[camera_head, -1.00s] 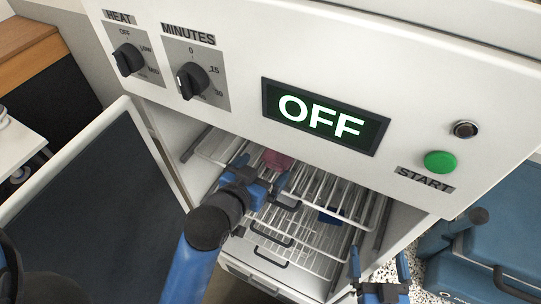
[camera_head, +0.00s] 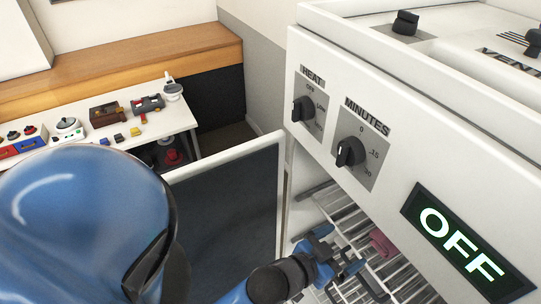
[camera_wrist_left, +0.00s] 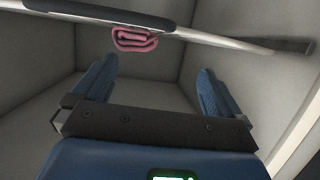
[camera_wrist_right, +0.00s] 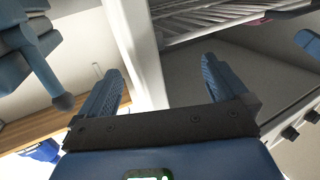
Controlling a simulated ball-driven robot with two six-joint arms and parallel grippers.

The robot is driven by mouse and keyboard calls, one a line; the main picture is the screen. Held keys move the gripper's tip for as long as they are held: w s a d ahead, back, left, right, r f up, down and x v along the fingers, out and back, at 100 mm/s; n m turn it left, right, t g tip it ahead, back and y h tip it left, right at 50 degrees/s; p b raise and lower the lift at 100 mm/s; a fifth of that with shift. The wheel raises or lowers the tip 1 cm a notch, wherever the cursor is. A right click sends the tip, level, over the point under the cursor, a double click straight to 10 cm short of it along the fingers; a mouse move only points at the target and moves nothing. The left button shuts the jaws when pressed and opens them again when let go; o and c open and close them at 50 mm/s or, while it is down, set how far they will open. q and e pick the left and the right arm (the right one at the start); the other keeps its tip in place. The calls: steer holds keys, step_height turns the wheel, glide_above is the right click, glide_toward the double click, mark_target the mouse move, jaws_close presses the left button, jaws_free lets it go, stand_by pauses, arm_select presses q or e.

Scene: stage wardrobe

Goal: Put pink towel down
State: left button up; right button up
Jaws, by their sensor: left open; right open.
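The pink towel (camera_head: 382,243) lies folded on an upper wire rack inside the white cabinet. In the left wrist view the towel (camera_wrist_left: 135,39) shows as a rolled or folded pink bundle beyond the fingers, apart from them. My left gripper (camera_head: 343,259) is at the cabinet's opening, to the left of the towel; its fingers (camera_wrist_left: 155,85) are open and empty. My right gripper (camera_wrist_right: 157,85) shows only in its own wrist view, open and empty. A little pink (camera_wrist_right: 262,20) shows on the rack in that view.
The cabinet's open door (camera_head: 235,205) stands to the left of the opening. Its panel has a HEAT knob (camera_head: 303,109), a MINUTES knob (camera_head: 350,151) and a display (camera_head: 462,238) reading OFF. A white table (camera_head: 185,121) with several small items stands at the back left.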

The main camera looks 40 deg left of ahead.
arm_select(q)
steer(key=s+a+f+n+t+y, duration=0.1)
steer(key=s+a+t+y, duration=0.1)
steer(key=s+a, duration=0.3)
steer(key=s+a+f+n+t+y, duration=0.2)
steer(key=s+a, duration=0.4)
steer(key=s, duration=0.1)
steer(key=shift+s+a+f+n, duration=0.15)
steer(key=shift+s+f+n, duration=0.1)
steer(key=shift+s+n, duration=0.1)
